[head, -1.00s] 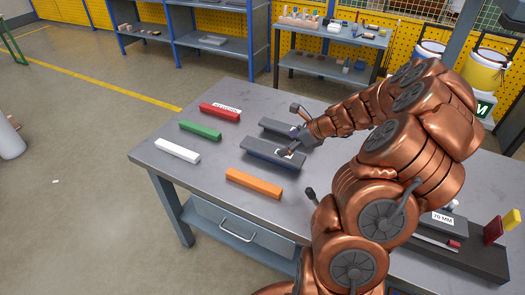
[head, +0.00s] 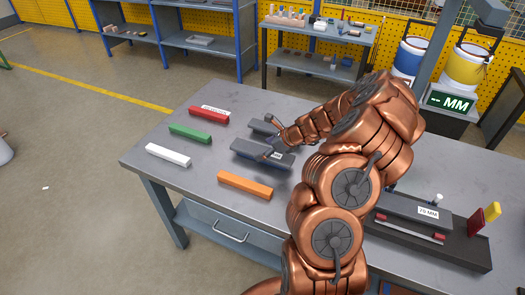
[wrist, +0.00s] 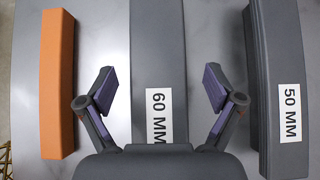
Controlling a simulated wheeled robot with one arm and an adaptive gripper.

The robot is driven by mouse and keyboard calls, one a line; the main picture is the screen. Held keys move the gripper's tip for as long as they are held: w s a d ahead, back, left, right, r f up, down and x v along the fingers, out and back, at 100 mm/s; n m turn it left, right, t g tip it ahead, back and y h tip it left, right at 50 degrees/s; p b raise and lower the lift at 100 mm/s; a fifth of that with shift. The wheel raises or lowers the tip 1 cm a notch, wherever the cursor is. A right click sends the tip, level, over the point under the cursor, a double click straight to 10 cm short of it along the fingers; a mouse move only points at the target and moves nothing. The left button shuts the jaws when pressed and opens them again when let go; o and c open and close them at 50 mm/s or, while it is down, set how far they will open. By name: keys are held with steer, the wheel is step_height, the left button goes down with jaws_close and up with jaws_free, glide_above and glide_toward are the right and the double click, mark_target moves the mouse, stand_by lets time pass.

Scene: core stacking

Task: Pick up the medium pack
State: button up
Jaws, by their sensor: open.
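The medium pack is a dark grey bar labelled 60 MM (wrist: 158,50). It lies on the table, and in the head view (head: 248,150) it is the nearer of two grey packs. My gripper (wrist: 160,88) is open and empty above it, with one finger on each side of the bar in the wrist view. In the head view my gripper (head: 274,147) is over the pack's right part, partly hiding it. The grey 50 MM pack (wrist: 262,60) lies parallel, to the right in the wrist view.
An orange bar (head: 245,184) lies in front of the packs. White (head: 168,155), green (head: 190,134) and red (head: 205,116) bars lie left on the grey table (head: 215,210). A 70 MM pack (head: 400,208) sits at a dark fixture (head: 440,248) on the right. A display (head: 453,102) reads "-- MM".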

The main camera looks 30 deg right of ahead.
steer(key=shift+a+f, duration=0.1)
steer(key=shift+f, duration=0.05)
steer(key=shift+c, duration=0.4)
jaws_close()
stand_by(0.4)
